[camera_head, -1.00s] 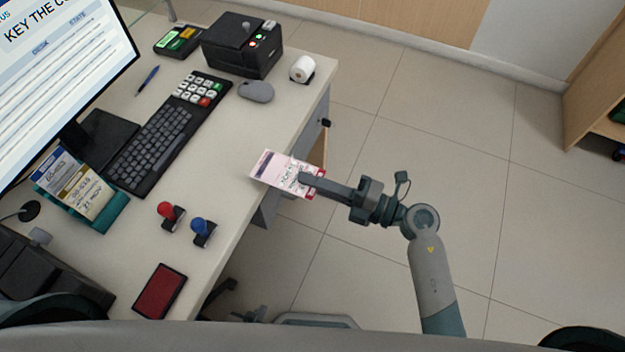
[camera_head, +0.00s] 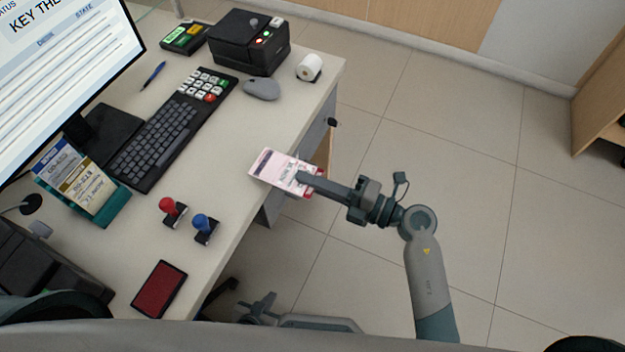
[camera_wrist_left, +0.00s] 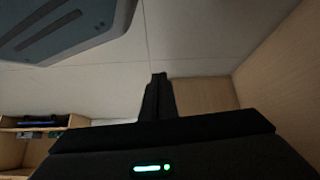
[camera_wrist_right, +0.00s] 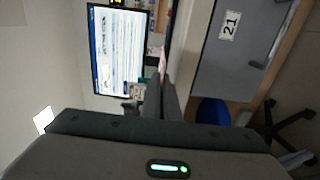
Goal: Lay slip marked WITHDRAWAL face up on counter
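A pink and white slip (camera_head: 272,168) with printed marks on its upper face is held near the counter's right edge. Its left end is over the counter (camera_head: 240,140) and its right end reaches past the edge. The print is too small to read, and I cannot tell whether the slip touches the counter. My right gripper (camera_head: 306,179) is shut on the slip's right end. The slip shows thin and edge-on in the right wrist view (camera_wrist_right: 163,57). My left gripper (camera_wrist_left: 158,96) has its fingers together and empty in the left wrist view, away from the counter.
A slip holder (camera_head: 113,208), a red stamp (camera_head: 172,209), a blue stamp (camera_head: 204,228) and a red pad (camera_head: 159,289) stand left of the slip. A keyboard (camera_head: 160,140), mouse (camera_head: 262,89) and paper roll (camera_head: 309,67) lie farther back. The counter just left of the slip is clear.

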